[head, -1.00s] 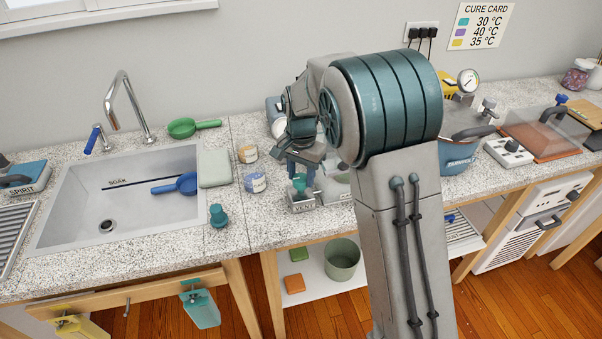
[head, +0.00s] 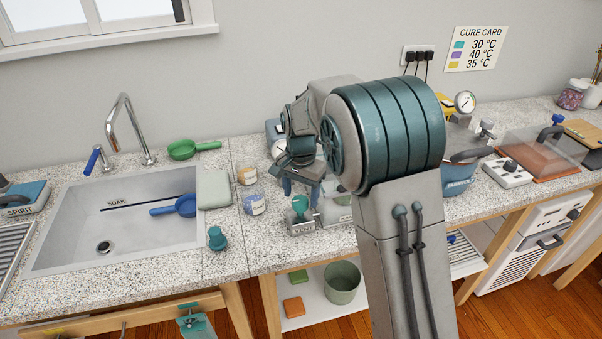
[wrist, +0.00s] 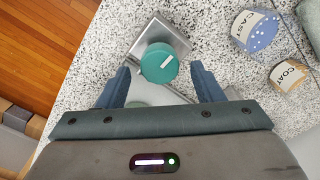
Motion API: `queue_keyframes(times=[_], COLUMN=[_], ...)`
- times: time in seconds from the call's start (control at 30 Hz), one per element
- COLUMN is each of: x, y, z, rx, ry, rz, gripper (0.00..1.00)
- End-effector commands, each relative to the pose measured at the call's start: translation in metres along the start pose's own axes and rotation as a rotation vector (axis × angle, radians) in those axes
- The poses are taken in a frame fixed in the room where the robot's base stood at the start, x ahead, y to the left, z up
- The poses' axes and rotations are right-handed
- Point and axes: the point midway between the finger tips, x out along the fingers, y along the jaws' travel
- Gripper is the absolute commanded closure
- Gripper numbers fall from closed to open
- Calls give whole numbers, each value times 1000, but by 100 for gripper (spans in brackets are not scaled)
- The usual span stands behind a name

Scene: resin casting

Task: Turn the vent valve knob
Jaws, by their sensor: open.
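The vent valve knob is a round teal knob (wrist: 159,62) with a white pointer mark, on a small grey metal block (wrist: 177,33). In the head view the knob (head: 299,203) sits on top of the block labelled VENT (head: 302,228), near the counter front. My gripper (wrist: 161,76) is open and empty over it. In the wrist view the knob appears between and slightly beyond the two blue fingertips, with a gap on both sides. The gripper also shows in the head view (head: 302,188), fingers pointing down just above the knob.
Two small labelled jars, blue (head: 254,204) and tan (head: 246,175), stand left of the block. A teal stopper-like object (head: 217,239) stands near the sink (head: 150,245).

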Motion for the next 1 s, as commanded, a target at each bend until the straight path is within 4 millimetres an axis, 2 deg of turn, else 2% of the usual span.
queue_keyframes(times=[0.3, 0.5, 0.7, 1.0], x=[-70, -108, -125, -127], y=[0, 0, 0, 1], z=[-1, -1, -1, -1], rx=[0, 1, 2, 2], ry=[5, 4, 2, 2], rz=[-5, -3, -2, -1], gripper=[40, 40, 40, 40])
